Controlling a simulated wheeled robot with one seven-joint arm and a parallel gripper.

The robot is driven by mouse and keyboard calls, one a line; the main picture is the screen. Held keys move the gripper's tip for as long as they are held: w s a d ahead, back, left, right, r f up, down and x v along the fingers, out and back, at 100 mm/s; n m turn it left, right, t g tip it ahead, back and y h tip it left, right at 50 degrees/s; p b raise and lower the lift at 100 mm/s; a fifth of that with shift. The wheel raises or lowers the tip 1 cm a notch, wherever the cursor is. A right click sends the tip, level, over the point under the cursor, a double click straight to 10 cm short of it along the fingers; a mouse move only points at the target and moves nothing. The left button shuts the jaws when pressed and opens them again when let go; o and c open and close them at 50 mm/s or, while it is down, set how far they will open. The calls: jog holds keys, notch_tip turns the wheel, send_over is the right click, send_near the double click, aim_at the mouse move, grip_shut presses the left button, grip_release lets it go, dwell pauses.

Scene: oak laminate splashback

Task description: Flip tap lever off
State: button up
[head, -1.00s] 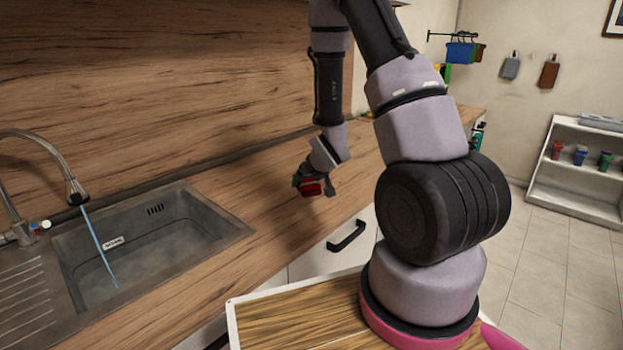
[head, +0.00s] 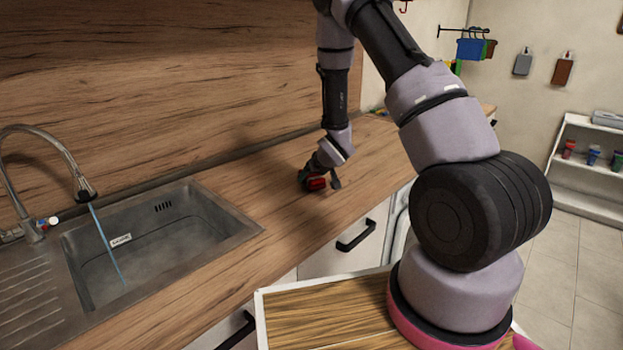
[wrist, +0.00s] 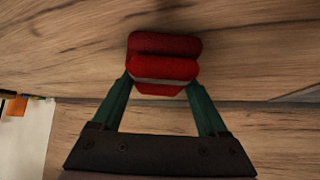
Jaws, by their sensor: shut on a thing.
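The tap (head: 45,150) arches over the sink (head: 150,250) at the left of the head view, and a thin blue stream of water (head: 106,245) runs from its spout into the basin. A small lever with red and blue marks (head: 48,222) sits at the tap's base. My gripper (head: 316,183) is over the counter, well to the right of the sink and tap. It is shut on a red object (wrist: 163,62), which shows between its green fingers in the wrist view. The tap is not in the wrist view.
The wooden counter (head: 250,190) between the sink and my gripper is clear. The wooden splashback (head: 180,80) rises behind. A white-edged wooden surface (head: 320,315) lies in front. A white shelf (head: 590,165) with cups stands far right.

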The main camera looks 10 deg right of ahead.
jog(key=shift+f, duration=0.35)
jog(key=shift+f, duration=0.1)
jog(key=o, duration=1.4)
